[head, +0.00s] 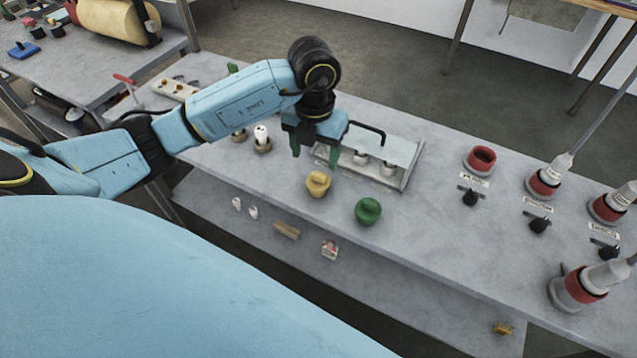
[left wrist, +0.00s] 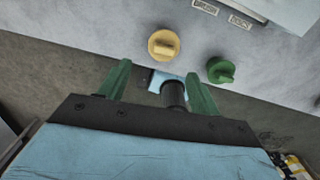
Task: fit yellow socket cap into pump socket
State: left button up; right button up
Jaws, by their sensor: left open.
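The yellow socket cap (head: 318,184) stands on the grey bench top. It also shows in the left wrist view (left wrist: 164,44), beyond my fingertips. My left gripper (head: 316,157) is open and empty, its green fingers above the bench and just behind the cap, apart from it. The left wrist view also shows its two spread fingers (left wrist: 160,80). At the right, an open red ring socket (head: 481,159) sits on the bench with nothing in it; I take this as the pump socket. My right gripper is out of view.
A green cap (head: 368,211) stands close to the right of the yellow one. A clear-covered rack (head: 385,158) stands behind them. Red-collared sockets holding pumps (head: 543,182) and black knobs (head: 471,197) line the right side. Bench between caps and sockets is clear.

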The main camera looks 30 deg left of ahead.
aim_at(319, 175)
pick_arm(q)
notch_tip(319, 175, down, 4)
jog(key=shift+r, duration=0.1)
jog(key=shift+w+d+f, duration=0.1)
jog(key=shift+w+f, duration=0.1)
jog(key=shift+f, duration=1.2)
jog(key=shift+w+d+f, duration=0.1)
jog(key=shift+w+f, duration=0.05)
jog(key=shift+f, duration=1.25)
jog(key=c, duration=0.8)
